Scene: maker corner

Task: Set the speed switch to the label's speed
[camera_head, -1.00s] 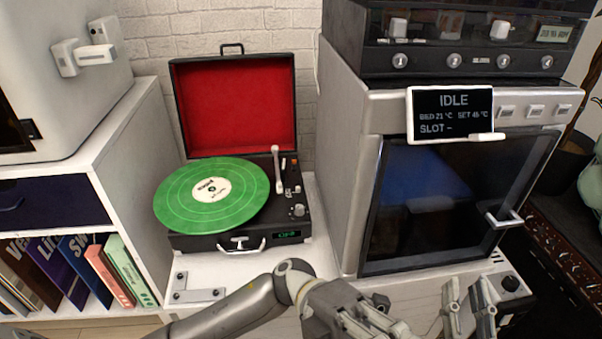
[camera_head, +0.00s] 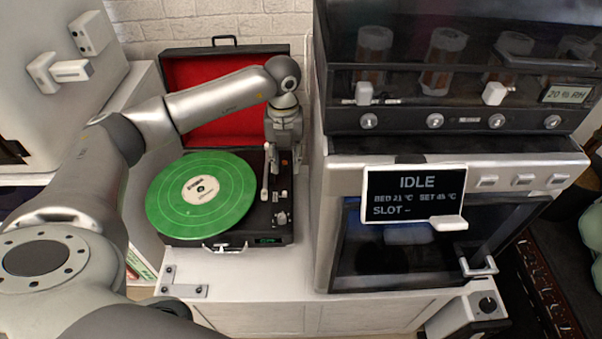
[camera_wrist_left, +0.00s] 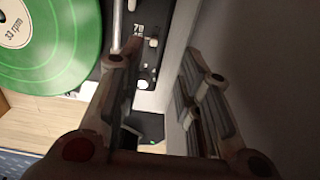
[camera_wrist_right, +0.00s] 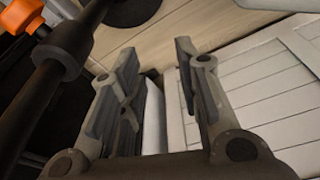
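The record player (camera_head: 180,243) stands open on the white cabinet, with a green record (camera_head: 225,210) on it. The record's pale label (camera_wrist_left: 17,26) reads "33 rpm" in the left wrist view. A small white switch (camera_wrist_left: 153,43) sits beside a printed "78" on the black deck; its exact setting is too small to tell. My left gripper (camera_head: 284,168) points down over the deck's right side, beside the tonearm (camera_head: 265,178). It is open and empty in the left wrist view (camera_wrist_left: 160,65). My right gripper (camera_wrist_right: 157,60) is open and empty, outside the head view.
The red-lined lid (camera_head: 195,75) stands up behind the deck. A grey machine (camera_head: 335,190) with an "IDLE" display (camera_head: 414,195) stands close on the right, leaving a narrow gap. A metal bracket (camera_head: 180,288) lies on the cabinet top in front.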

